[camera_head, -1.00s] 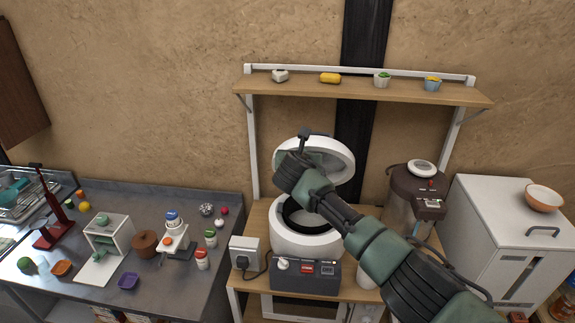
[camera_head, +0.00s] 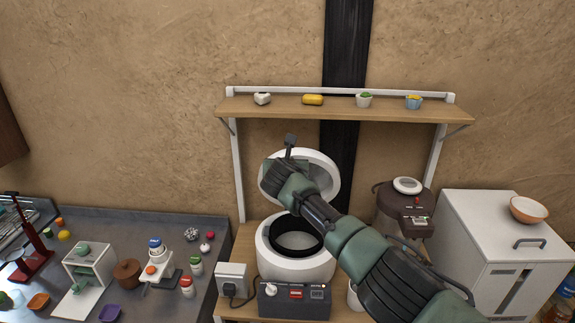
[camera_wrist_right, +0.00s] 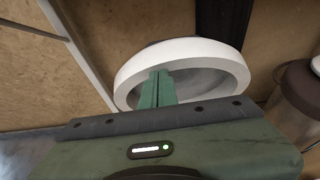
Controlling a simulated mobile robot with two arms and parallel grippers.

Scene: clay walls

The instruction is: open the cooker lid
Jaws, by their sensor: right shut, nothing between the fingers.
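The white round cooker (camera_head: 295,258) stands on the wooden stand below the shelf. Its lid (camera_head: 322,172) is tilted up and back on its rear side, and the dark-rimmed inner pot shows. My right arm crosses in front of the cooker from the lower right. My right gripper (camera_head: 275,172) is at the left part of the raised lid. In the right wrist view, the green fingers (camera_wrist_right: 157,88) are shut together, empty, in front of the lid's inner side (camera_wrist_right: 200,84); whether they touch it I cannot tell. My left gripper is out of view.
A shelf (camera_head: 340,109) with small items hangs above the cooker. A brown-topped dispenser (camera_head: 404,205) and a white cabinet (camera_head: 492,225) stand to the right. A control box (camera_head: 293,299) sits in front, and a cluttered dark counter (camera_head: 205,228) is at left.

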